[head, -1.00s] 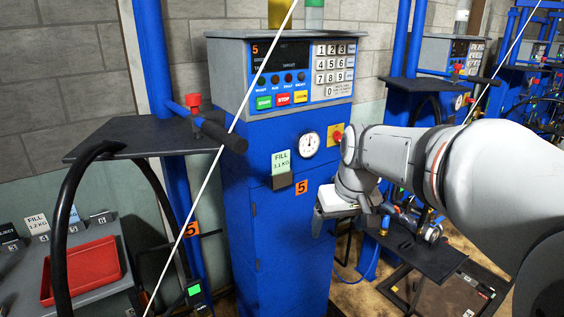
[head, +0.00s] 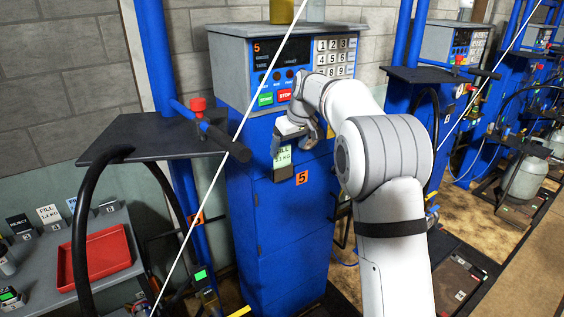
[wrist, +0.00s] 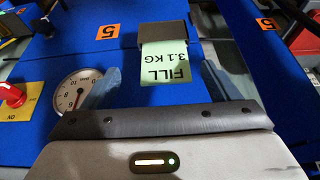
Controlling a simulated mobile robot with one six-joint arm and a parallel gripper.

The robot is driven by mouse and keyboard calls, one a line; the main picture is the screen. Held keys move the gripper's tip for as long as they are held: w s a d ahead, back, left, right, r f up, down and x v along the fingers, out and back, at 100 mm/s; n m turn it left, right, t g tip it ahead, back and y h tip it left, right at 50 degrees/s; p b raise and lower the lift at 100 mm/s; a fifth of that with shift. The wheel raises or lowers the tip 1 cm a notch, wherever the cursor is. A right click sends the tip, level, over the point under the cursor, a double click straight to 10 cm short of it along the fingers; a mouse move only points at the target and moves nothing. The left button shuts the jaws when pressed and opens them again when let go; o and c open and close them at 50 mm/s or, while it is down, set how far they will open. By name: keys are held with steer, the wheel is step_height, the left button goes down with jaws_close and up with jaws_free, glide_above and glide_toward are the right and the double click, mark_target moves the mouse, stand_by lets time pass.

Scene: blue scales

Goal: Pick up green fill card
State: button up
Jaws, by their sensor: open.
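The green fill card (head: 285,156), marked FILL 3.1 KG, stands in a dark holder (head: 284,174) on the front of the blue scale cabinet (head: 275,235). In the wrist view the card (wrist: 166,52) appears upside down, its base in the holder (wrist: 163,33) at the top. My gripper (head: 297,139) is just in front of the card and partly overlaps it in the head view. In the wrist view its fingers (wrist: 161,76) are spread, one on each side of the card, with nothing between them clearly gripped. Contact with the card cannot be told.
A round gauge (wrist: 77,90) and a red knob (wrist: 13,94) on a yellow plate are near the fingers. A black shelf (head: 150,140) and blue posts stand left.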

mark_target(282, 159)
steer(key=x, duration=0.1)
steer(key=p+x, duration=0.1)
steer(key=x, duration=0.3)
steer(key=shift+s+a+f, duration=0.1)
steer(key=shift+a+f, duration=0.05)
steer(key=shift+a, duration=0.2)
steer(key=shift+c, duration=0.2)
steer(key=c, duration=1)
